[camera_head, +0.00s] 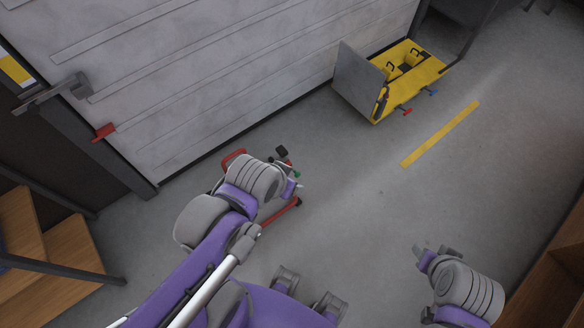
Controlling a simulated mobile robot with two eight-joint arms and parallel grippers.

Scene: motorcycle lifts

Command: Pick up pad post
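A small dark pad-like piece (282,152), possibly the pad post, shows just beyond my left gripper; I cannot tell for sure. It stands by a low red frame (284,212) on the floor, mostly hidden under my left arm. My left gripper (297,187) is over this frame, close to a small green part (296,174). Its fingers are too small and covered to tell whether they are open or hold anything. My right gripper (431,250) is at the lower right above bare floor, with its fingers apart and empty.
A yellow box-like unit (425,75) with a grey panel stands by the wall at the upper right. Wooden steps (75,245) are at the left, a brown wooden edge (545,265) at the right. The middle floor is clear around a yellow stripe (440,134).

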